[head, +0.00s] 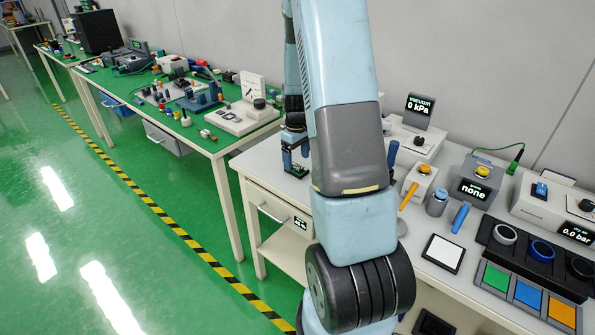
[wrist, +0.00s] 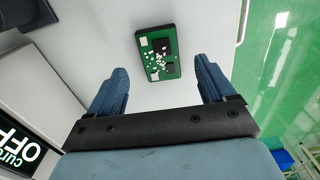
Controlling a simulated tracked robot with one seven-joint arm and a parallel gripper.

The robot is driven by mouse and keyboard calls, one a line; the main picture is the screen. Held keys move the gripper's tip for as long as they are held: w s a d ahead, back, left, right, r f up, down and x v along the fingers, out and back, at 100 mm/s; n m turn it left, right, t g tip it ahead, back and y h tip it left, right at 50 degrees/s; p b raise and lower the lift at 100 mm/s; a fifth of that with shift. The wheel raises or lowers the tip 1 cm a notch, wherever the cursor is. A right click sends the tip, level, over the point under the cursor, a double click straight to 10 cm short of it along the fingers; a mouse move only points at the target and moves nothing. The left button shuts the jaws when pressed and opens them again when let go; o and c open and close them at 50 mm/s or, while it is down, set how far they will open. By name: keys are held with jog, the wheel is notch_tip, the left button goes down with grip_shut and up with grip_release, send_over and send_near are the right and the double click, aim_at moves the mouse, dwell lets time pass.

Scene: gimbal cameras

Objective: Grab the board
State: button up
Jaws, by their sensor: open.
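The board (wrist: 158,53) is a small green circuit board with black and white parts. In the wrist view it lies on the pale bench top (wrist: 110,30), ahead of and between my fingertips. My gripper (wrist: 160,82) has two blue fingers spread wide, with nothing between them. In the head view my gripper (head: 295,150) points down at the left end of the bench, close over the board (head: 296,170). My arm hides part of the bench there.
A box with a display (wrist: 25,130) stands at the left in the wrist view. The bench edge (wrist: 243,25) is at the right. In the head view, a vacuum unit (head: 415,140), tools and coloured trays (head: 528,293) fill the bench to the right.

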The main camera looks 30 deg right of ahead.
aim_at(296, 168)
jog(key=shift+f, duration=1.8)
jog(key=shift+c, duration=0.2)
jog(key=c, duration=1.1)
